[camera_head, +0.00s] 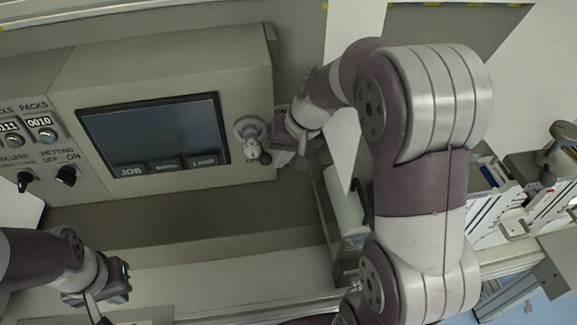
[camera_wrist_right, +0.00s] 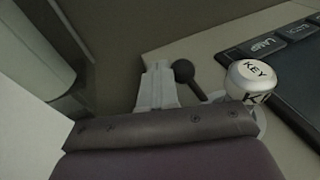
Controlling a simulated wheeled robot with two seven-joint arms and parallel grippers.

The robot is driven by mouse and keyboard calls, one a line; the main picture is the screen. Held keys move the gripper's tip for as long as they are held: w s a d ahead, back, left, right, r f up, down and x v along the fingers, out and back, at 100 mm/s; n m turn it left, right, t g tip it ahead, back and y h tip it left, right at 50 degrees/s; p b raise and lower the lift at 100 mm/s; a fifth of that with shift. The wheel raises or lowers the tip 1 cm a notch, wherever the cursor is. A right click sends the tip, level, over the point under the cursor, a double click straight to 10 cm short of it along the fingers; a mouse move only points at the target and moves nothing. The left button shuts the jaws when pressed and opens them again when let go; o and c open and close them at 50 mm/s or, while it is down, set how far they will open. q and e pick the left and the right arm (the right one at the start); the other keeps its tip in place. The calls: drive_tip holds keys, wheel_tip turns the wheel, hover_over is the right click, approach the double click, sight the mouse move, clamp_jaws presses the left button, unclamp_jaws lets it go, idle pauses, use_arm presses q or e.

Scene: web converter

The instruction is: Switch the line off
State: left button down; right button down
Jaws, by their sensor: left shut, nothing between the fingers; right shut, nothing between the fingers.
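A grey control panel (camera_head: 165,75) carries a dark screen (camera_head: 155,130) with buttons along its lower edge. Right of the screen is a round pale knob (camera_head: 250,130); in the right wrist view the knob (camera_wrist_right: 252,78) is marked KEY. A dark ball-ended lever (camera_wrist_right: 185,72) sticks out beside it towards my gripper. My right gripper (camera_head: 285,150) is shut and empty, just right of the knob. In the right wrist view its fingertips (camera_wrist_right: 158,75) are close to the lever's ball; I cannot tell if they touch. My left gripper (camera_head: 118,285) is shut and empty at lower left, away from the panel.
Left of the screen are counters (camera_head: 40,122) and black rotary switches (camera_head: 65,176), one marked WETTING OFF/ON. A pale roll (camera_head: 345,200) stands below my right arm. Racks and machine parts (camera_head: 500,195) fill the right side. The ledge (camera_head: 190,225) below the panel is clear.

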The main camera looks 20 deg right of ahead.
use_arm(q)
wheel_tip(320, 180, down, 4)
drive_tip(key=b, duration=0.2)
drive_tip(key=shift+s+r+b, duration=0.1)
drive_tip(key=shift+r+b, duration=0.05)
drive_tip(key=shift+b, duration=0.2)
use_arm(e)
drive_tip(key=shift+w+a+f+y, duration=0.3)
drive_tip(key=shift+a+f+y, duration=0.1)
drive_tip(key=shift+a+f, duration=0.2)
idle(0.8)
